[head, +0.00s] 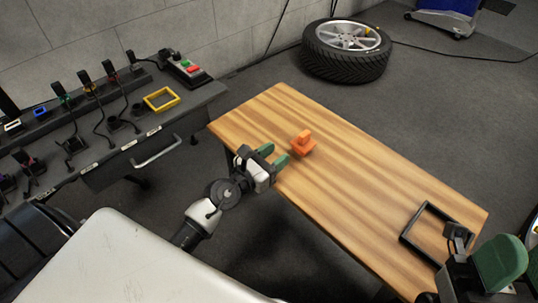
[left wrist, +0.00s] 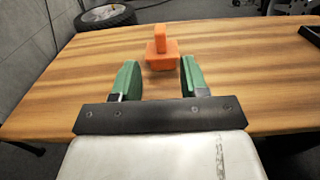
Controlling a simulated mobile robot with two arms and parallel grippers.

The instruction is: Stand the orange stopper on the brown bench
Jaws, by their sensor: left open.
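The orange stopper (head: 302,146) stands on the brown bench (head: 375,185), with its narrow grip pointing up. In the left wrist view the stopper (left wrist: 161,52) is centred between the green fingertips and just beyond them. My left gripper (head: 272,156) is open and empty at the near edge of the bench, its fingers pointing toward the stopper.
A black rectangular frame (head: 406,236) lies at the bench's right end, near my right gripper. A dark workstation (head: 110,165) with cables and a yellow frame (head: 161,99) stands left. A tyre (head: 346,65) lies on the floor behind. The bench's middle is clear.

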